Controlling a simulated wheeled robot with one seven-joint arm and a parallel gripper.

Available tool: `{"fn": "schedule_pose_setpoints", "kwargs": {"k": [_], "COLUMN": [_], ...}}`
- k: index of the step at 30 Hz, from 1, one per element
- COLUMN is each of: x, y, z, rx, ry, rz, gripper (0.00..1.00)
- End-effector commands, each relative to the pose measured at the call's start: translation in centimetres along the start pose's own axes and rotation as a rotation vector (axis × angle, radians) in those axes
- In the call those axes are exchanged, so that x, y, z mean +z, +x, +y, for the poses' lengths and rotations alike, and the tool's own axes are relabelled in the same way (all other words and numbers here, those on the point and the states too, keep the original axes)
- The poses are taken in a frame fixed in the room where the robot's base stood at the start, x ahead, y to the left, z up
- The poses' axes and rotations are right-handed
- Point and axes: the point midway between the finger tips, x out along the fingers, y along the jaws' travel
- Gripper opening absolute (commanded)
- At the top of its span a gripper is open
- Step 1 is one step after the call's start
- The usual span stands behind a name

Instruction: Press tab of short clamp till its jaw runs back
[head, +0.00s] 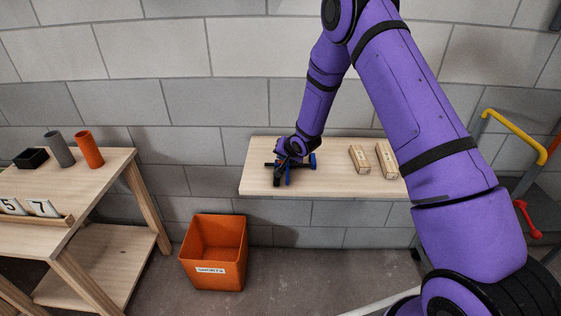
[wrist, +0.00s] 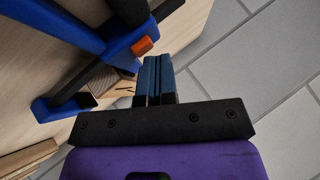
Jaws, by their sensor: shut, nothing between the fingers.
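A blue clamp with a dark bar (wrist: 85,84) lies on the wall shelf (head: 256,150). In the head view its blue end (head: 312,161) shows to the right of my gripper. In the wrist view the clamp's small orange tab (wrist: 143,46) stands out from a blue body beside a dark bar. My gripper (wrist: 154,62) is shut and empty, its fingertips close beside the tab. I cannot tell whether they touch it. In the head view my gripper (head: 284,158) is over the clamp's left part and hides some of it.
Two wooden battens (head: 360,159) (head: 386,160) lie on the shelf to the right. An orange bin (head: 215,252) stands on the floor below. A wooden table (head: 100,165) at left holds an orange tube (head: 90,149), a grey tube (head: 59,149) and a black box (head: 31,158).

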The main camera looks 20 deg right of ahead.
Motion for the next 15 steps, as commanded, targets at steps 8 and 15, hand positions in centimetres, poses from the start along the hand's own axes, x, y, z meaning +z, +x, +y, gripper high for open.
{"fn": "schedule_pose_setpoints", "kwargs": {"k": [8,15], "x": [-0.62,-0.69], "y": [-0.93,-1.03], "z": [-0.66,-0.72], "rx": [0.000,0.000], "ry": [0.000,0.000], "rz": [0.000,0.000], "gripper": [0.00,0.00]}}
